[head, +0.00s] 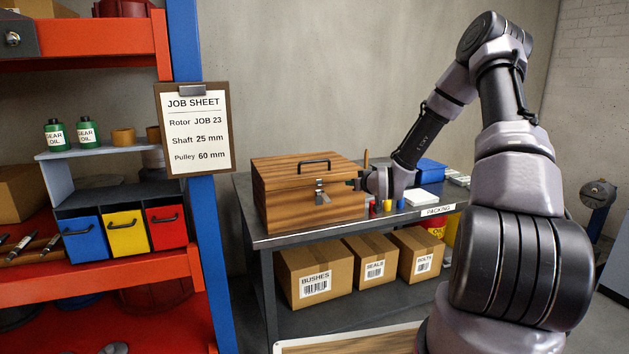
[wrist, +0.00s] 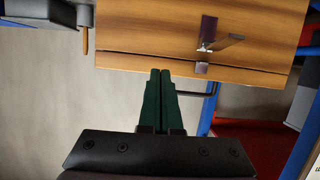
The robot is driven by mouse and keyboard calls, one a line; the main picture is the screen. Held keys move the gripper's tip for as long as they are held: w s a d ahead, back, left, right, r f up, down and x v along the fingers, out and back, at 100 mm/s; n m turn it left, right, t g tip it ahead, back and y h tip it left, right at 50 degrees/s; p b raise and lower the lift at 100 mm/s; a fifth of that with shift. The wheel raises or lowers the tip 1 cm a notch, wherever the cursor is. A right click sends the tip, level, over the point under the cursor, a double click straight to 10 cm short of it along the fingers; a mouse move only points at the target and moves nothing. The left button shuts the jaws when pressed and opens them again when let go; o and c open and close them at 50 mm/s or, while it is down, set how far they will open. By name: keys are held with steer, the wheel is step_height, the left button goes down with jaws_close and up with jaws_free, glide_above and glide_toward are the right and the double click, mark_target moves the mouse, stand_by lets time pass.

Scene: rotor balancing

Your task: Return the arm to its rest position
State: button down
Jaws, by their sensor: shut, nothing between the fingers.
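My arm (head: 519,180) reaches from the right foreground up and over to the packing bench. My gripper (head: 354,184) is at the right end of a wooden box, at about the height of its latch. In the wrist view my gripper (wrist: 160,73) has its two dark green fingers together, with nothing between them. The wooden box (head: 290,205) has its lid down, a black handle on top and a metal latch (head: 321,193) on the front. The box (wrist: 150,30) and latch (wrist: 208,40) also show in the wrist view. I cannot tell whether the fingertips touch the box.
The grey bench (head: 300,238) carries small coloured pieces (head: 388,206), a blue bin (head: 431,171) and a white block beside my gripper. Cardboard boxes (head: 316,276) sit on its lower shelf. A red and blue rack (head: 196,230) with a job sheet (head: 197,130) stands at the left.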

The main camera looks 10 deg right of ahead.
steer(key=s+r+m+g+h, duration=0.3)
steer(key=s+r+g, duration=0.2)
steer(key=s+r, duration=1.4)
steer(key=s+a+r+m+g+y, duration=0.1)
steer(key=s+r, duration=0.3)
steer(key=s, duration=0.7)
steer(key=s+a+r+m+y, duration=0.1)
steer(key=s+r, duration=0.3)
steer(key=s, duration=0.7)
steer(key=shift+a+r+m+g, duration=0.3)
steer(key=shift+a+m+g, duration=0.1)
steer(key=shift+a+m, duration=0.4)
steer(key=shift+w+d, duration=0.1)
steer(key=shift+w, duration=0.1)
